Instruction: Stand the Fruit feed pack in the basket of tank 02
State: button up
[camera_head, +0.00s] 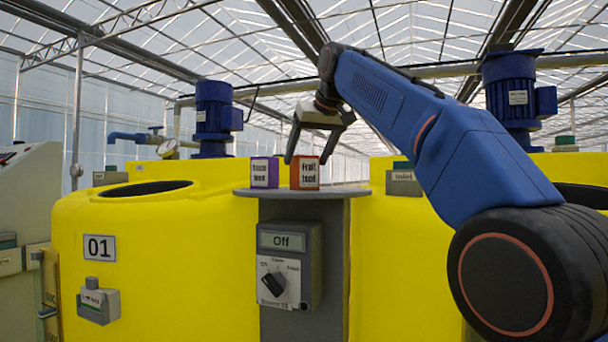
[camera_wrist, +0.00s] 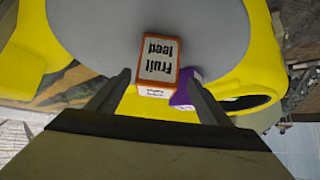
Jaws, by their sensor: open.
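The Fruit feed pack (camera_head: 304,174) is an orange box with a white label. It stands upright on a small round grey shelf (camera_head: 340,191) between two yellow tanks. My gripper (camera_head: 306,157) is open above the shelf, with its fingers pointing down near the orange pack. In the wrist view the Fruit feed pack (camera_wrist: 157,62) lies ahead of and between the open fingers, apart from them. Tank 01 (camera_head: 150,250) is at the left. Tank 02 cannot be made out by number, and no basket is clearly seen.
A purple pack (camera_head: 265,172) stands on the shelf just left of the orange one; it also shows in the wrist view (camera_wrist: 184,93). A grey control box (camera_head: 288,265) reading Off is below the shelf. Blue motors (camera_head: 214,118) rise behind. My arm covers much of the right side.

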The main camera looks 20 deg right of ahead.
aim_at(300, 178)
jog(key=x, duration=0.9)
jog(key=shift+w+d+r, duration=0.1)
jog(key=shift+d, duration=0.15)
jog(key=c, duration=1.5)
jog(key=shift+r, duration=1.75)
jog(key=shift+s, duration=0.2)
jog(key=s+d, duration=0.1)
jog(key=s, duration=0.5)
jog(key=s+d, duration=0.1)
jog(key=s, duration=1)
jog(key=shift+s+d, duration=0.35)
jog(key=shift+d, duration=0.05)
